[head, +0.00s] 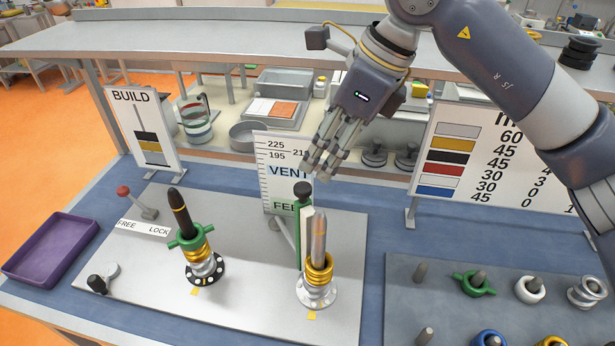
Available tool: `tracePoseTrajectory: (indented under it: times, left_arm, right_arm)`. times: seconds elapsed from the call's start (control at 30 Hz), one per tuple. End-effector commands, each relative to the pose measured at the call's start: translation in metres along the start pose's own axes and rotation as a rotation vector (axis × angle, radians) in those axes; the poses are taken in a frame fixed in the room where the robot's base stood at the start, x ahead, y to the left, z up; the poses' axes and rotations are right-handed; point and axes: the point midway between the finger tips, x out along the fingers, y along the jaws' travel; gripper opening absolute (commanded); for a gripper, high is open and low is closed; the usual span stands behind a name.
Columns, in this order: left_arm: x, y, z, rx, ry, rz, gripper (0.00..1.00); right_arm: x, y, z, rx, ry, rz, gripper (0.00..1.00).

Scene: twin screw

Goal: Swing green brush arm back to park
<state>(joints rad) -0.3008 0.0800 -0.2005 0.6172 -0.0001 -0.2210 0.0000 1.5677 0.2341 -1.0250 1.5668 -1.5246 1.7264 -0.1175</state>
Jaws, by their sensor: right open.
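The green brush arm (304,224) stands upright close to the right-hand screw (318,240), with a black knob (303,189) on top. A pale strip shows on the side of the arm facing the screw. I cannot tell whether that strip touches the screw. My right gripper (317,172) is open and empty, pointing down just above and slightly right of the black knob. From this angle I cannot tell whether the fingers touch the knob. A grey bar (287,234) shows behind the green arm, partly hidden. My left gripper is out of view.
The left-hand screw (180,212) carries a green winged nut (188,239). A red-knobbed lever (138,201) stands by the FREE/LOCK label (144,228). A gauge board (275,160) stands behind the green arm. A parts tray (400,300) is at right, a purple tray (50,250) at left.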

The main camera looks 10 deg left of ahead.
Motion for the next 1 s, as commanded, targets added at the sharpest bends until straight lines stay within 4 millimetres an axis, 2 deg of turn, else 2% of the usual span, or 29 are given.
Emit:
tracePoseTrajectory:
  times: [0.2, 0.4, 0.57, 0.8, 0.83, 1.0]
  left_arm:
    - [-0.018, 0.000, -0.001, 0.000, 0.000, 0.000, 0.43]
    - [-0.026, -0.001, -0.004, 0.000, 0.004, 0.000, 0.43]
    - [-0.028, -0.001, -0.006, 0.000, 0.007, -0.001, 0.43]
    - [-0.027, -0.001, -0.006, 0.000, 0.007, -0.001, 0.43]
    - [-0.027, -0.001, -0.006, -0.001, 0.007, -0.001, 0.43]
    - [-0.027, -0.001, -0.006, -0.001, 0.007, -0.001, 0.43]
  right_arm:
    - [0.041, 0.001, 0.001, 0.001, 0.001, 0.004, 0.45]
    - [0.069, 0.000, 0.001, 0.001, 0.001, 0.003, 0.45]
    - [0.079, 0.000, 0.001, -0.001, 0.000, 0.000, 0.45]
    - [0.080, 0.000, 0.000, 0.000, 0.000, 0.000, 0.45]
    - [0.080, 0.000, 0.000, 0.000, 0.000, 0.000, 0.43]
    - [0.080, 0.000, 0.000, 0.000, 0.000, 0.000, 0.05]
